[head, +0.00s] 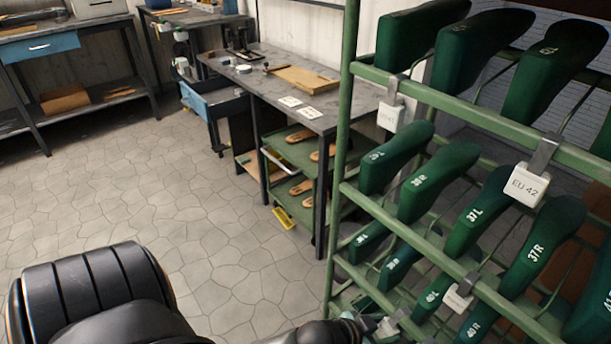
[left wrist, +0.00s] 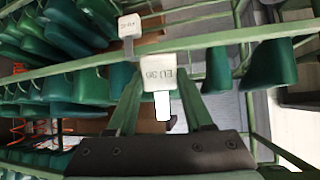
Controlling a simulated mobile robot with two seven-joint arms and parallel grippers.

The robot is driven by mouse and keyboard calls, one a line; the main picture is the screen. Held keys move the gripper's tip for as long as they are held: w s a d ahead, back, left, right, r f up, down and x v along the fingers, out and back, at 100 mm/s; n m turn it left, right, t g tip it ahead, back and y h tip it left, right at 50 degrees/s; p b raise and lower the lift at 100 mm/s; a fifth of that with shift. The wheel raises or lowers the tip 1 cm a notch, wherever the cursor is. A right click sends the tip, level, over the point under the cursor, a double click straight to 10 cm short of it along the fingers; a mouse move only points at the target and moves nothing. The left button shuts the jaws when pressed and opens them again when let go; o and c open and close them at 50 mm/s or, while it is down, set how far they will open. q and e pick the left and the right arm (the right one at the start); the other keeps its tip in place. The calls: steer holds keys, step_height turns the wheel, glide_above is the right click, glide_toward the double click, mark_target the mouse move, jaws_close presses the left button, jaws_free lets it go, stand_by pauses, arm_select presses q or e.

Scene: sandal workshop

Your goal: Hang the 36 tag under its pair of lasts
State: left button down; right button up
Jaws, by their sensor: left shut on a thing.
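The 36 tag (left wrist: 158,73), a white block reading EU 36, sits between the fingertips of my left gripper (left wrist: 160,82) in the left wrist view. The gripper is shut on it. A green rack bar passes right behind the tag; I cannot tell whether they touch. In the head view my left gripper (head: 366,326) is low at the bottom edge, beside the rack's lower left part. The green 36 lasts, left (head: 390,160) and right (head: 430,185), stand at the left end of the middle row. My right gripper is not in view.
The green rack (head: 345,130) fills the right side. The EU 42 tag (head: 527,185) and another tag (head: 388,116) hang on its upper bar; another tag (head: 458,298) hangs below the 37 lasts. A workbench (head: 335,112) stands behind. The floor at left is clear.

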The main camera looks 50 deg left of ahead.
arm_select(q)
steer(key=s+a+f+n+t+y+b, duration=0.1)
steer(key=s+a+f+t+b, duration=0.3)
steer(key=a, duration=0.4)
steer(key=s+a+f+n+t+y+b, duration=0.1)
steer(key=s+a+f+t+b, duration=0.1)
steer(key=s+a+f+b, duration=0.35)
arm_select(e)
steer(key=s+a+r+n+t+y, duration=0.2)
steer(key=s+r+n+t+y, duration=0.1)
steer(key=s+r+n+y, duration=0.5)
arm_select(q)
steer(key=w+f+b, duration=0.2)
steer(key=w+b, duration=0.4)
steer(key=w, duration=1.1)
steer(key=shift+w+a+f, duration=0.15)
steer(key=shift+a, duration=0.15)
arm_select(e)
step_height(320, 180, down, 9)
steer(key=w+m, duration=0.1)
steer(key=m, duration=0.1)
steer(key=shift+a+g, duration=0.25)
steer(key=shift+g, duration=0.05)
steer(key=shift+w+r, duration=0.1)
arm_select(q)
steer(key=shift+c, duration=1.1)
jaws_free()
